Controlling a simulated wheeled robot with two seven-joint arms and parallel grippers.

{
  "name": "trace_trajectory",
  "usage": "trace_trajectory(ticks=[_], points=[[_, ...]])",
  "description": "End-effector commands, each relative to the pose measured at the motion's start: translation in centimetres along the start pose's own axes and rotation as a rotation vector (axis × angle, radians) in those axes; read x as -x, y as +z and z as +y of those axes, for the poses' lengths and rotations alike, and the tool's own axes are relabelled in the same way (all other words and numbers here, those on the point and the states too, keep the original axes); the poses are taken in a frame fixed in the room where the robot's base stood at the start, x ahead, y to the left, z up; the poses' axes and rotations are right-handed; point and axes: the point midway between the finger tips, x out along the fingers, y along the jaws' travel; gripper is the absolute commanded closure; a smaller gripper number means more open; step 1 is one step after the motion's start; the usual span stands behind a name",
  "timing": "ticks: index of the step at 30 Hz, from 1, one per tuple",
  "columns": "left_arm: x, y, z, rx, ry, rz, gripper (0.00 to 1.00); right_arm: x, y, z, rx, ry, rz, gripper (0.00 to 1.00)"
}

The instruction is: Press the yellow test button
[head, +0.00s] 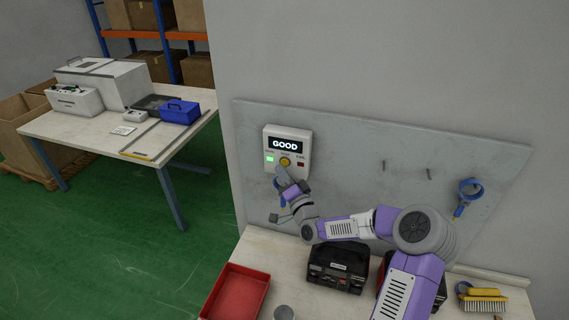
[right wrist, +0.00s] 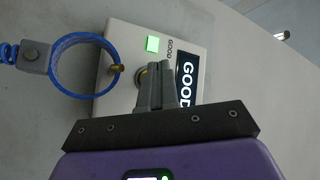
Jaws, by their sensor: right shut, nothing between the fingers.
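A white tester box (head: 287,150) is mounted on the grey wall panel. Its display reads GOOD and a green light is lit at its left; a dark red light sits at its right. The round yellow button (head: 285,161) is at the lower middle of the box. My right gripper (head: 281,170) is shut and empty, with its fingertips at the button. In the right wrist view the shut fingers (right wrist: 153,70) cover much of the yellow button (right wrist: 142,77); I cannot tell whether they touch it. My left gripper is not in view.
A blue ring strap (right wrist: 83,64) hangs beside the box; another blue ring (head: 470,190) hangs at the panel's right. The bench below holds a red tray (head: 238,292), a black device (head: 338,266) and a yellow brush (head: 482,299). A side table (head: 110,140) stands at left.

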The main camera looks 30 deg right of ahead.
Motion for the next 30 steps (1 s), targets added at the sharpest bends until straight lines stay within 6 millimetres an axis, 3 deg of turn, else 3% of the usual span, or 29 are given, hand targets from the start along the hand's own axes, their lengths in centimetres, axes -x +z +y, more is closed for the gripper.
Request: trace_trajectory(ticks=[13, 30], points=[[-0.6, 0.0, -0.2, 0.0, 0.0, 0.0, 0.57, 3.0, 2.2, -2.2, 0.0, -0.002, -0.002, 1.0], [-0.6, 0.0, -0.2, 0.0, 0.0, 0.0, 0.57, 3.2, 2.4, -2.4, 0.0, 0.0, 0.0, 1.0]])
